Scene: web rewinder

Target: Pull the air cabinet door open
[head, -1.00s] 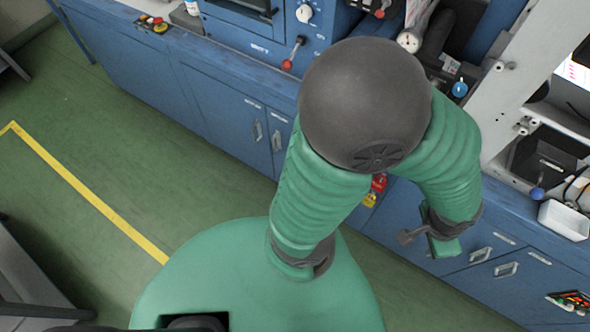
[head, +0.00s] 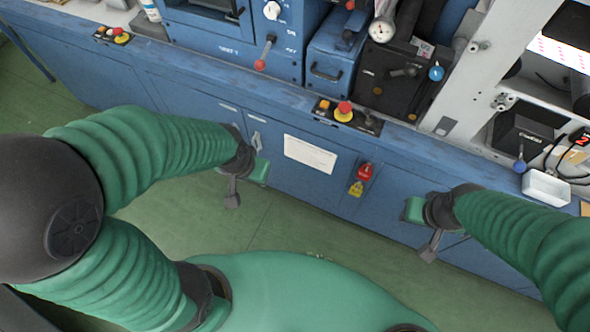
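The blue cabinet under the machine has several flat doors; I cannot read which is labelled as the air cabinet. One door (head: 196,103) at centre left has a small metal handle (head: 255,138) showing just above my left gripper. My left gripper (head: 247,186) is in front of these doors, fingers apart and empty; whether it touches anything is unclear. It partly hides the neighbouring door edge. My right gripper (head: 422,229) is in front of the right-hand doors, fingers apart and empty. It and its arm hide the handles there. No door looks visibly ajar.
A button box (head: 343,113) sits on the ledge above. Green floor (head: 300,235) is clear before the cabinet.

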